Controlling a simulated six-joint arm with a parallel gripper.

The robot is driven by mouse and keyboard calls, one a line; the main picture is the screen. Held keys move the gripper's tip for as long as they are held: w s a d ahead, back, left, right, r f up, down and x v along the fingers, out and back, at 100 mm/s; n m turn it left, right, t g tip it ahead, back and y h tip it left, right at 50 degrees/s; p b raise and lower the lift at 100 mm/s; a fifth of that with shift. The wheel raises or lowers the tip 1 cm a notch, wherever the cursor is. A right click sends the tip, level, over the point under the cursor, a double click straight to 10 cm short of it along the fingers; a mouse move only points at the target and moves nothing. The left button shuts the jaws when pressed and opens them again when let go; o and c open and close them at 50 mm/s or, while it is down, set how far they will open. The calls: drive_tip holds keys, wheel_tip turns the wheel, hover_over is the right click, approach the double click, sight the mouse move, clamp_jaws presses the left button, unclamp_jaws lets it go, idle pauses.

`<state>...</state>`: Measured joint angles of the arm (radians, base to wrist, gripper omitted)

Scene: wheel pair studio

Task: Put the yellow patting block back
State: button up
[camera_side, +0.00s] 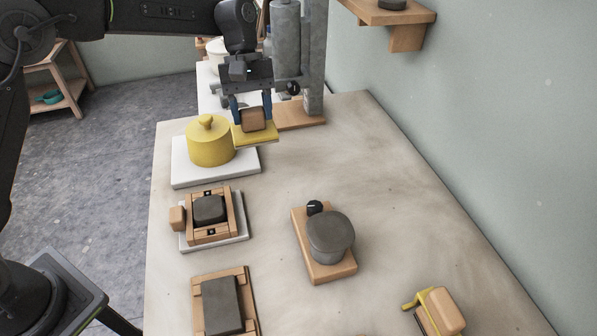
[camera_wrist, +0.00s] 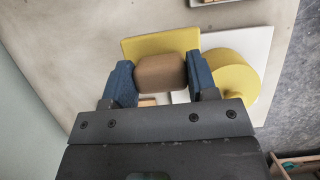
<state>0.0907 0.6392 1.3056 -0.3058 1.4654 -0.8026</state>
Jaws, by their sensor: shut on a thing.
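The yellow patting block is a flat yellow plate (camera_side: 262,136) with a wooden grip on top. My gripper (camera_side: 252,112) is shut on the wooden grip, with a blue finger on each side. In the wrist view the yellow plate (camera_wrist: 158,43) shows beyond the grip, between my fingers (camera_wrist: 162,73). The plate is beside a yellow knobbed cylinder (camera_side: 211,147) on a white slab (camera_side: 216,172), just right of it in the side view. The cylinder also shows in the wrist view (camera_wrist: 236,76). I cannot tell whether the plate touches anything below.
A grey column (camera_side: 314,60) on a wooden base (camera_side: 300,117) stands close behind. A wooden frame with a dark block (camera_side: 209,210), a grey round wheel (camera_side: 330,236) and a wood-and-yellow tool (camera_side: 443,308) lie nearer the front. The table's right-middle (camera_side: 365,150) is clear.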

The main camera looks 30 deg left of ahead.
drive_tip(key=shift+w+d+f, duration=0.2)
drive_tip(key=shift+d+f, duration=2.3)
drive_tip(key=shift+w+d+f, duration=0.15)
drive_tip(key=shift+d+f, duration=2.3)
drive_tip(key=shift+d, duration=0.05)
drive_tip(key=o, duration=1)
drive_tip(key=shift+f, duration=0.15)
drive_tip(key=v, duration=1.2)
drive_tip(key=shift+a+r, duration=0.1)
drive_tip(key=shift+r, duration=0.15)
